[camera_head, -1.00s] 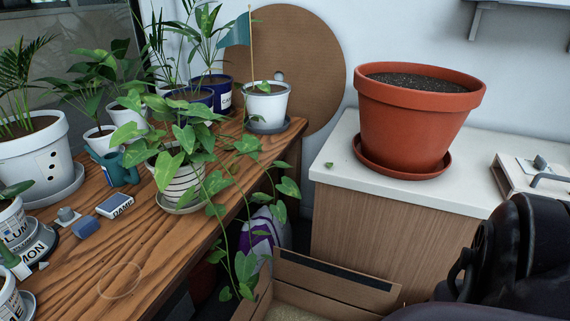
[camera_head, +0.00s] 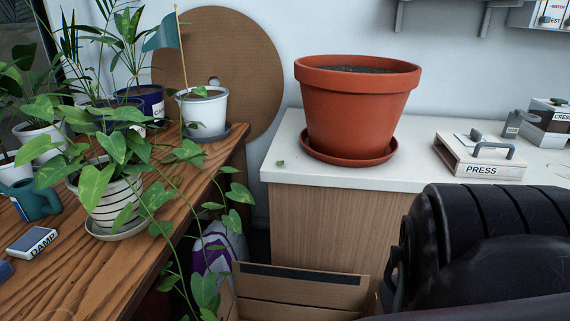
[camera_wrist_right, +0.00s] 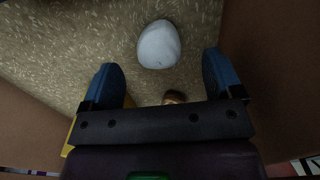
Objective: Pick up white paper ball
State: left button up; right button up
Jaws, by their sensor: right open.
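A white paper ball (camera_wrist_right: 159,45), rounded and slightly lumpy, lies on a speckled tan floor between brown walls in the right wrist view. My right gripper (camera_wrist_right: 160,62) is open, its two blue-tipped fingers spread either side of and just short of the ball. Nothing is between the fingers. The ball is not visible in the head view, where an open cardboard box (camera_head: 300,288) stands low between the table and the cabinet. My dark right arm covers the lower right there and its gripper is hidden. My left gripper is in neither view.
A small brown round thing (camera_wrist_right: 174,97) lies near my right gripper's base. A wooden table (camera_head: 85,272) with potted plants is at left, its trailing vine hanging near the box. A white-topped cabinet (camera_head: 235,167) bears a large terracotta pot (camera_head: 355,110) and a PRESS block (camera_head: 480,165).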

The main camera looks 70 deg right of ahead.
jog(key=f, duration=0.1)
jog(key=f+b, duration=0.1)
jog(key=shift+s+d+f, duration=0.15)
jog(key=shift+s+f, duration=0.2)
jog(key=shift+f, duration=0.05)
jog(key=shift+w+f+b, duration=0.3)
jog(key=shift+w, duration=0.05)
jog(key=c, duration=1)
